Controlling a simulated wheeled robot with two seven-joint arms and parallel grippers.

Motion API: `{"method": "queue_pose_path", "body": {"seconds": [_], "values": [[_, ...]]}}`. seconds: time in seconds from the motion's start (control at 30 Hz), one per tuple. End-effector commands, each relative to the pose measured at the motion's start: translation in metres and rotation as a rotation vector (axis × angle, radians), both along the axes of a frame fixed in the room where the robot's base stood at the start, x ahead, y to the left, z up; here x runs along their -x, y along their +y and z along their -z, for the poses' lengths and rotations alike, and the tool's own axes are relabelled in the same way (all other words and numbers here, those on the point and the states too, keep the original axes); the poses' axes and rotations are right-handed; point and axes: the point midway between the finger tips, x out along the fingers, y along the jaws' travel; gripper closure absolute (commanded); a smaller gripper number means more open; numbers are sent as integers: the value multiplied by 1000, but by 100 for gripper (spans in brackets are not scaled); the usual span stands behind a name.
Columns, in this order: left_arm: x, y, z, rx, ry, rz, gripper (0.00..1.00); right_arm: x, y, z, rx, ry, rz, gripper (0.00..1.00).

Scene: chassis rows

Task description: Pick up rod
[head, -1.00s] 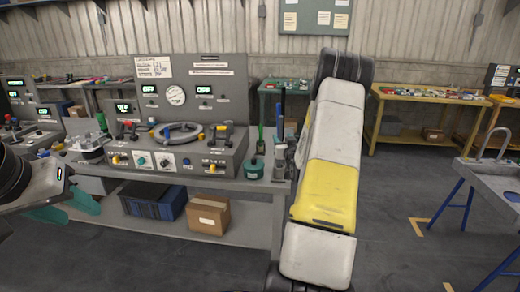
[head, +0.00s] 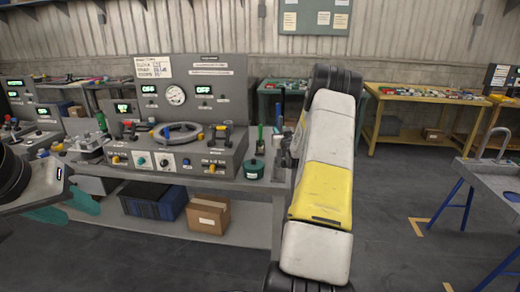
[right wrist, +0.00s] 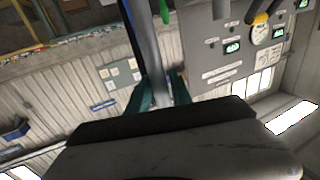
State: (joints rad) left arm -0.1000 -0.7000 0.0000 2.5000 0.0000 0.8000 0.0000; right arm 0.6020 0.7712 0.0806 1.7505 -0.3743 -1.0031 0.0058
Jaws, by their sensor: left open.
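A long grey rod with a dark blue strip along it shows in the right wrist view (right wrist: 146,45), running from the top edge down between the two teal fingertips of my right gripper (right wrist: 161,95). Whether the fingers press on it is unclear. In the head view a narrow dark blue upright piece (head: 280,116) rises beside my right arm at the bench's right end, probably the same rod. My right gripper is mostly hidden behind my arm there. My left gripper (head: 72,207) is open and empty at the left, in front of the bench.
The grey bench (head: 240,187) carries a control panel (head: 190,95). A green pot (head: 254,169) and a green upright handle (head: 260,138) stand close to the right gripper. A cardboard box (head: 208,214) and blue crate (head: 153,200) sit on the lower shelf.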

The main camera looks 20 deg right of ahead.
Motion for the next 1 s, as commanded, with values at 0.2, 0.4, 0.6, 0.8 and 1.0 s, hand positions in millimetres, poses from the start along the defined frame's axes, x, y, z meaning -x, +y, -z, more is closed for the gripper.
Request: {"method": "queue_pose_path", "body": {"seconds": [0.2, 0.4, 0.6, 0.8, 1.0], "values": [[0, 0, 0, 0, 0, 0, 57, 0, 0, 0, 0, 0, 0, 100], [0, 0, 0, 0, 0, 0, 57, 0, 0, 0, 0, 0, 0, 100], [0, 0, 0, 0, 0, 0, 57, 0, 0, 0, 0, 0, 0, 100], [0, 0, 0, 0, 0, 0, 57, 0, 0, 0, 0, 0, 0, 100], [0, 0, 0, 0, 0, 0, 57, 0, 0, 0, 0, 0, 0, 100]]}}
